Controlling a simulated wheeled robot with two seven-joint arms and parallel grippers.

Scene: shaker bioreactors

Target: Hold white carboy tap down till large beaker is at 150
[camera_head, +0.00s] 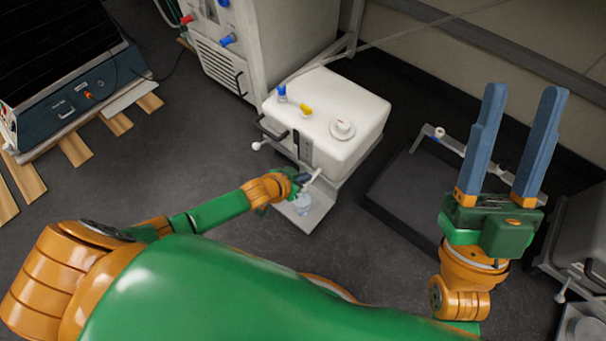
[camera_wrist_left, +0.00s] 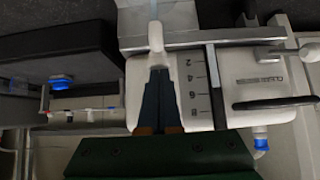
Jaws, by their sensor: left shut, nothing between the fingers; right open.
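The white carboy (camera_head: 345,122) stands on a light stand, with a yellow and a blue fitting on top. Its white tap (camera_head: 315,175) sticks out from the front. In the left wrist view the white tap (camera_wrist_left: 156,38) lies right at the tips of my left gripper (camera_wrist_left: 159,72). My left gripper (camera_head: 302,180) is shut and empty at the tap; whether it presses on it I cannot tell. A clear beaker (camera_head: 303,204) stands below the tap on the stand's plate. Its level is too small to read. My right gripper (camera_head: 525,92) is open and empty, raised away at the right.
A dark flat tray or platform (camera_head: 405,190) lies right of the carboy. A white cabinet (camera_head: 265,40) stands behind it, and a teal shaker unit (camera_head: 70,100) stands on wooden slats at the left. The carboy's numbered scale (camera_wrist_left: 196,85) shows in the left wrist view.

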